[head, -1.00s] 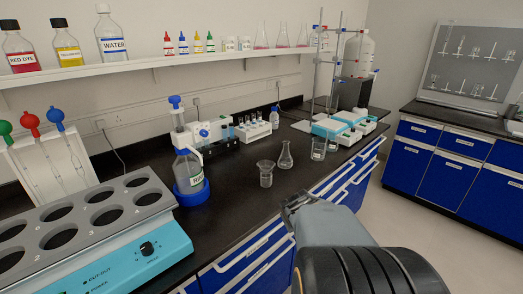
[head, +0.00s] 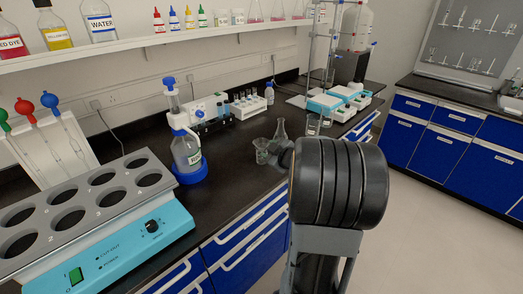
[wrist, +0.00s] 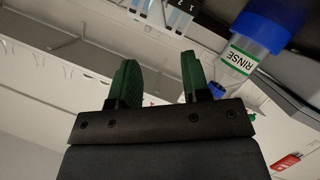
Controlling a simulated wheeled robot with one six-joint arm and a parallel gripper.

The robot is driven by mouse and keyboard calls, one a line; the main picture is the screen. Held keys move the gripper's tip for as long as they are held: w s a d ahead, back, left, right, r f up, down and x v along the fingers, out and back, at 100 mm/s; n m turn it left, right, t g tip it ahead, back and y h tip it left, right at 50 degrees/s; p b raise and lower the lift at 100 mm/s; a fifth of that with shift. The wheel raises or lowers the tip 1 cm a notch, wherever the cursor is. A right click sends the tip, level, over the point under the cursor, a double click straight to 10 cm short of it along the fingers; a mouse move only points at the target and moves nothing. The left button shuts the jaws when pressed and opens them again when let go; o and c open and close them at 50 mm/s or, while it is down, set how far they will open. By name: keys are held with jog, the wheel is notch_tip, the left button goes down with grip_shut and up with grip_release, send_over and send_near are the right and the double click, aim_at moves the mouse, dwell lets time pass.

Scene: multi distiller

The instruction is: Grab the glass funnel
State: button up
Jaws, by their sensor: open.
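A clear glass funnel (head: 262,143) appears to sit in the mouth of a small glass beaker (head: 261,158) on the black bench in the head view. Its exact shape is hard to make out at this size. My arm covers the space just right of it, and the gripper end is mostly hidden there, close to the beaker. In the wrist view my gripper (wrist: 159,70) shows two green fingers spread apart with nothing held between them. I cannot make out the funnel in the wrist view.
An Erlenmeyer flask (head: 281,131) stands close behind the funnel. A blue-based rinse bottle (head: 187,155) is to its left and shows in the wrist view (wrist: 236,58). A tube rack (head: 246,105) stands behind. A teal water bath (head: 120,245) fills the left front.

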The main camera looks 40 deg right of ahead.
aim_at(255, 145)
jog(key=shift+b+x, duration=0.35)
jog(key=shift+x, duration=3.55)
jog(key=shift+s+f, duration=0.1)
grip_shut()
